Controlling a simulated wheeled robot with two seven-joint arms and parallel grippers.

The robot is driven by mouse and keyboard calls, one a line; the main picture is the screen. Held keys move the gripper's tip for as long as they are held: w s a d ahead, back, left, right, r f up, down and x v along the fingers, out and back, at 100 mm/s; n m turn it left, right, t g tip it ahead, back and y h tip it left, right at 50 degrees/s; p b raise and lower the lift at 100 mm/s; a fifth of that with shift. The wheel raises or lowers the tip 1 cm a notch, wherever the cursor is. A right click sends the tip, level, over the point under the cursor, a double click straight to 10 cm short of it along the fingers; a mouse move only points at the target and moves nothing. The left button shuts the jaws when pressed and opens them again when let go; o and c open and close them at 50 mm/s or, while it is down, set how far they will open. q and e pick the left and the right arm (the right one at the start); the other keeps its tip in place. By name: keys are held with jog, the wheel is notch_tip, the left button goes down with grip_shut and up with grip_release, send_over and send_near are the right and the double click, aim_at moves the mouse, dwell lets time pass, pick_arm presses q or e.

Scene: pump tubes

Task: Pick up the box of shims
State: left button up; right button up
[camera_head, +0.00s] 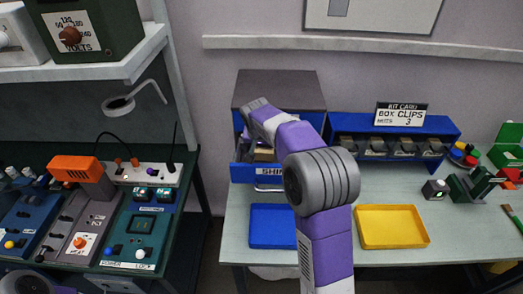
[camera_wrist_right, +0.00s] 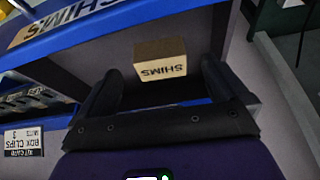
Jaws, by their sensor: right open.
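The box of shims (camera_wrist_right: 160,62) is a small tan carton lettered SHIMS, upside down in the right wrist view. It sits inside the blue drawer, whose front (camera_head: 262,173) carries a SHIMS label in the head view. There, a tan bit of the box (camera_head: 264,153) shows beside my right arm. My right gripper (camera_wrist_right: 160,75) is open, with its two dark fingers to either side of the box in the picture. The box appears beyond the fingertips; contact cannot be made out. My left gripper is not in view.
The drawer belongs to a grey-topped cabinet (camera_head: 280,88). A blue rack (camera_head: 440,125) with a BOX CLIPS card (camera_head: 401,115) stands to its right. A blue tray (camera_head: 271,226) and a yellow tray (camera_head: 392,227) lie in front. A shelf (camera_head: 350,42) runs above.

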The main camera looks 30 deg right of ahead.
aim_at(262, 154)
jog(key=x, duration=0.5)
jog(key=shift+s, duration=0.1)
jog(key=c, duration=1)
jog(key=shift+r, duration=0.1)
